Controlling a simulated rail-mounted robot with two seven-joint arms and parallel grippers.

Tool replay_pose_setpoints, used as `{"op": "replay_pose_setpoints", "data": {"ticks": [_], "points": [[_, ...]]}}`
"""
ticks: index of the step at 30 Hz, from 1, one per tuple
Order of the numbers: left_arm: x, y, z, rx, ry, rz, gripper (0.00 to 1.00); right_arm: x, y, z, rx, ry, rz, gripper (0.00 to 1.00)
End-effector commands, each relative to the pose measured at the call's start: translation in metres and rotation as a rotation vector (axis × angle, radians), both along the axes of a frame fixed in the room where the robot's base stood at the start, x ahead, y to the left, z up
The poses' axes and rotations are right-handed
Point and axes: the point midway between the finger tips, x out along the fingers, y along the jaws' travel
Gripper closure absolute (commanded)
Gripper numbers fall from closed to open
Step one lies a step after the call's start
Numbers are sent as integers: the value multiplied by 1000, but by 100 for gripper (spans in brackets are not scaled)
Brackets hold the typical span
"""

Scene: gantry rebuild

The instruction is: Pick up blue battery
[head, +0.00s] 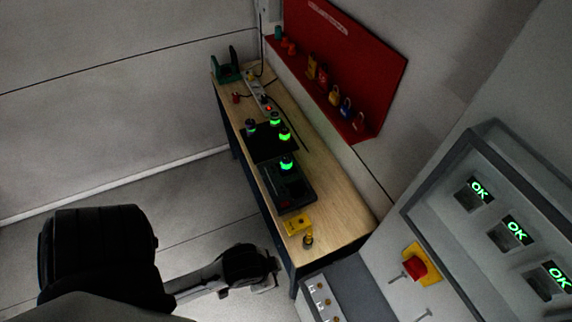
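Dark charger units (297,203) sit on the wooden bench (345,222). Several small dark upright pieces with green-lit bands, possibly batteries, stand on them, including one at the middle (287,164) and two at the back (275,119). I cannot make out blue on any of them, so I cannot tell which is the blue battery. My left arm reaches in from the lower left. Its end, seemingly my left gripper (270,284), is low beside the bench's near end, apart from the chargers; its fingers are too dark to read. My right gripper is not in view.
A yellow box (296,223) and a small dark-and-yellow piece (308,241) are at the bench's near end. A power strip (259,92) and green holder (227,68) are at the far end. A red board (345,60) with padlocks hangs behind. A panel with OK displays (512,232) stands right.

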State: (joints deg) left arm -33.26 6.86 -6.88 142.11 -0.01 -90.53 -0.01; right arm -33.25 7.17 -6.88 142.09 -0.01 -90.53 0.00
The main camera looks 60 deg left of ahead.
Motion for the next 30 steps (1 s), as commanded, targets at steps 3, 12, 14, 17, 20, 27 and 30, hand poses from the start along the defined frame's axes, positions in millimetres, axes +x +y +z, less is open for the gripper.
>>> {"op": "replay_pose_setpoints", "data": {"ticks": [3,12,14,17,20,27,30], "points": [[0,0,0,0,0,0,100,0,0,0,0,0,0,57],[0,0,0,0,0,0,100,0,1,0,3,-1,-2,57],[0,0,0,0,0,0,100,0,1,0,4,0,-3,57],[0,0,0,0,0,0,90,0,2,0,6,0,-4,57],[0,0,0,0,0,0,81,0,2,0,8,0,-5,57],[0,0,0,0,0,0,58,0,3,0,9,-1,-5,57],[0,0,0,0,0,0,48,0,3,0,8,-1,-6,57]]}}
